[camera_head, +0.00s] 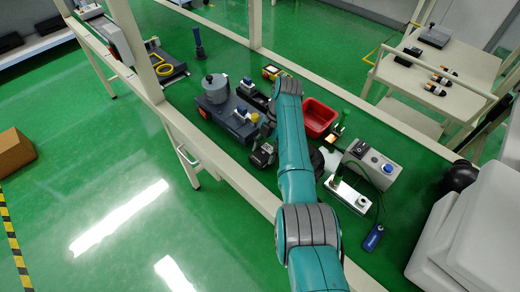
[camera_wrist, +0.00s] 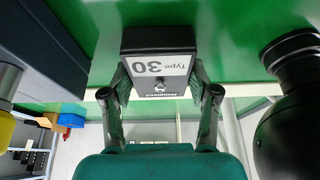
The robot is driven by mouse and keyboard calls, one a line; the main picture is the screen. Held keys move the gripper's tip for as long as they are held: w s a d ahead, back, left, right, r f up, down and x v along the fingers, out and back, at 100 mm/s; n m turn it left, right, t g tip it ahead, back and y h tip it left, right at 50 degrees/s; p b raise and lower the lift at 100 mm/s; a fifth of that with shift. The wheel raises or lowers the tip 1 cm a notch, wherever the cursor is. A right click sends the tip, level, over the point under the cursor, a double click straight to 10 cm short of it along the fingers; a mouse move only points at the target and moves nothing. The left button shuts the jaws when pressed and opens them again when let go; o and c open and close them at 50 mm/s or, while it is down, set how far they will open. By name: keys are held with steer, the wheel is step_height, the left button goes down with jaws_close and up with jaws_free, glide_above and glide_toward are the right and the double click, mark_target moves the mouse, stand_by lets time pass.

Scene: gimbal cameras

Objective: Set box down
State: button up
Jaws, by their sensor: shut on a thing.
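A small dark box (camera_wrist: 137,40) with a light label reading "Type 30" is at the top centre of the wrist view. My gripper (camera_wrist: 159,84) is shut on it, with one finger against each side. The box is over or close to the green work surface (camera_wrist: 222,25); I cannot tell whether it touches. In the head view my arm blocks the view of my gripper, and I cannot make out the held box with certainty.
The green-topped bench (camera_head: 395,150) is crowded. A red bin (camera_head: 319,118) is right of my arm, with a grey control box (camera_head: 374,168) nearer. A dark grey machine (camera_head: 225,118) stands left. A round black part (camera_wrist: 295,60) is close on the wrist view's right.

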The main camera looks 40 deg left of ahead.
steer(key=shift+f, duration=0.15)
steer(key=o, duration=1.4)
steer(key=v, duration=1.2)
